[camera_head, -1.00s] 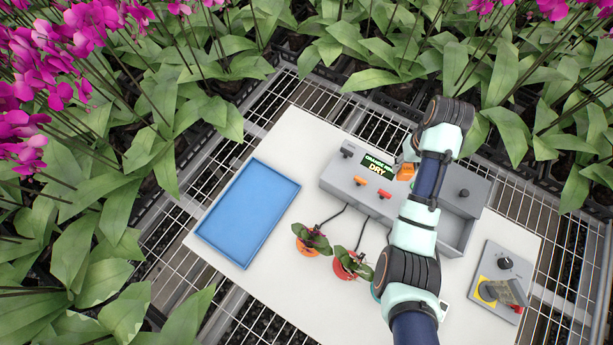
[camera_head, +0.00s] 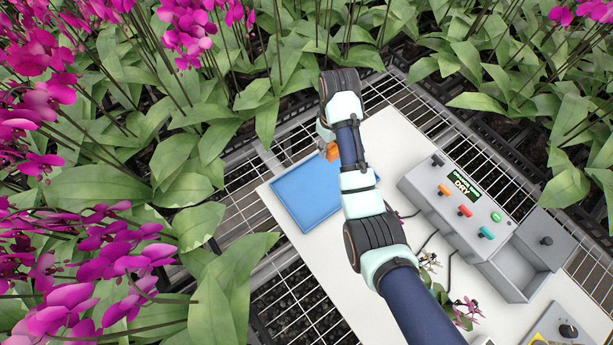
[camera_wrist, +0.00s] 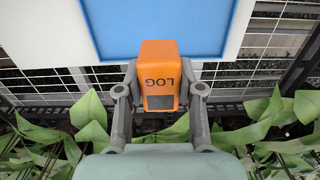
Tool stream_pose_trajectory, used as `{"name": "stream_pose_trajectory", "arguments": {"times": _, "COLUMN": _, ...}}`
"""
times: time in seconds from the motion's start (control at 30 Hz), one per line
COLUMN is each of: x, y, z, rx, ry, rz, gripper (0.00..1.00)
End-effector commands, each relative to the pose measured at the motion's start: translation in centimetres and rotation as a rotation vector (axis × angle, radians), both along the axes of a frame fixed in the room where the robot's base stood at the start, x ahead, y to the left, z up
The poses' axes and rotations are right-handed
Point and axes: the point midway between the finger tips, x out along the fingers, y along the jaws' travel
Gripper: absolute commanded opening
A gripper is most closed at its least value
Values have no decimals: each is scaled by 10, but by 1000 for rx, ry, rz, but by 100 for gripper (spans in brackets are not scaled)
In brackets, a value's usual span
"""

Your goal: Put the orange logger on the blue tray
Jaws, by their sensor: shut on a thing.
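The orange logger (camera_wrist: 159,62) is a small block marked LOG with a dark window. My gripper (camera_wrist: 160,95) is shut on it, one finger on each side. In the head view the logger (camera_head: 331,151) shows as a small orange patch below the wrist, at the upper part of the blue tray. The blue tray (camera_head: 301,203) is flat and rectangular and lies on the white board; my arm covers its right side. In the wrist view the tray (camera_wrist: 110,25) lies behind the logger. The logger appears to be held above it; the height is hard to judge.
A grey control box (camera_head: 449,212) with coloured levers and a lit DRY display stands on the white board (camera_head: 320,268), right of my arm. A grey unit with a black knob (camera_head: 568,331) is at the lower right. Potted plants sit partly behind my arm. Orchids surround the bench.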

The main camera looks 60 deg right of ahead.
Motion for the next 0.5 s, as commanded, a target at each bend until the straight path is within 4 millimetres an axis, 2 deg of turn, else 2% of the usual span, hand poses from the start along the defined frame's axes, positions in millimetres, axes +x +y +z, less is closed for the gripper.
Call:
{"name": "stream_pose_trajectory", "arguments": {"times": 0.07, "x": 0, "y": 0, "z": -6, "rx": 0, "ry": 0, "rz": 0, "gripper": 0}}
{"name": "stream_pose_trajectory", "arguments": {"times": 0.13, "x": 0, "y": 0, "z": -22, "rx": 0, "ry": 0, "rz": 0, "gripper": 0}}
{"name": "stream_pose_trajectory", "arguments": {"times": 0.3, "x": 0, "y": 0, "z": -77, "rx": 0, "ry": 0, "rz": 0, "gripper": 0}}
{"name": "stream_pose_trajectory", "arguments": {"times": 0.5, "x": -1, "y": 1, "z": -127, "rx": 3, "ry": 2, "rz": 0, "gripper": 0}}
